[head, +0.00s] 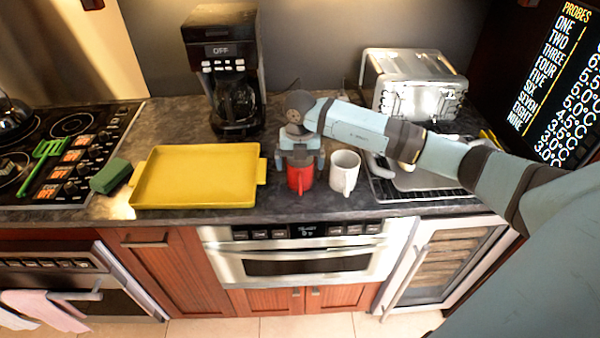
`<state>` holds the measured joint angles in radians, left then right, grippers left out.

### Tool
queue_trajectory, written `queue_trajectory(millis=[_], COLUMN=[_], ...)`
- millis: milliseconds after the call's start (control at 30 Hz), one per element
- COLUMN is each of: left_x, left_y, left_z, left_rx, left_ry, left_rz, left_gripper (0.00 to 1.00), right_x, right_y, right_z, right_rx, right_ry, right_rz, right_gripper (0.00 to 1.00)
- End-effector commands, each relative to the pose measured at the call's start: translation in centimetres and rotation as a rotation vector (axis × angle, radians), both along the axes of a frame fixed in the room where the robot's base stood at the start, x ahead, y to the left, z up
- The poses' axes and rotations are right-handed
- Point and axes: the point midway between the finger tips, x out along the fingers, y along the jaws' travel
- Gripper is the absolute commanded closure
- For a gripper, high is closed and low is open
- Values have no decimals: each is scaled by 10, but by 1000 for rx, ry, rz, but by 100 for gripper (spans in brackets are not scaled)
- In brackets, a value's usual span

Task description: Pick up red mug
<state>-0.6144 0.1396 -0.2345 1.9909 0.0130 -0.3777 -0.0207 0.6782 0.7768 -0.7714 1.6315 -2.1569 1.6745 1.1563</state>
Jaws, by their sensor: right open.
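The red mug (301,181) stands on the dark countertop near its front edge, left of a white mug. My right gripper (301,164) is directly above the red mug, pointing down, with its fingers at the mug's upper part. The gripper is open, and its body hides the mug's rim. I cannot tell whether the fingers touch the mug. My left gripper is not in view.
The white mug (344,171) stands close on the right. A yellow tray (197,203) lies to the left, with a green sponge (110,176) beside it. A coffee maker (222,65) and a toaster (412,85) stand behind. A microwave drawer (300,262) is below the counter.

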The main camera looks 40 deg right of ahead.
Motion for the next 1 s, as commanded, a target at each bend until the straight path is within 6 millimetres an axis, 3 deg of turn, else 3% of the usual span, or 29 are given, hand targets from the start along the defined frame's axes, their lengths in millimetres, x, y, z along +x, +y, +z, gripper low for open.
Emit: queue_trajectory(millis=[167, 400, 667, 1000], left_x=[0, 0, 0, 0], left_y=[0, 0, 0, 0], left_z=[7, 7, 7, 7], left_rx=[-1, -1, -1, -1], left_ry=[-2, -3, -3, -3], left_rz=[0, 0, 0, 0], left_gripper=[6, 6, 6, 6], right_x=[-1, -1, -1, 0], right_y=[1, 0, 0, 0], right_z=[-24, -27, -27, -23], right_rx=[1, 0, 1, 1], right_ry=[2, -1, -1, -3], right_rz=[-1, 0, 0, 0], right_gripper=[0, 0, 60, 60])
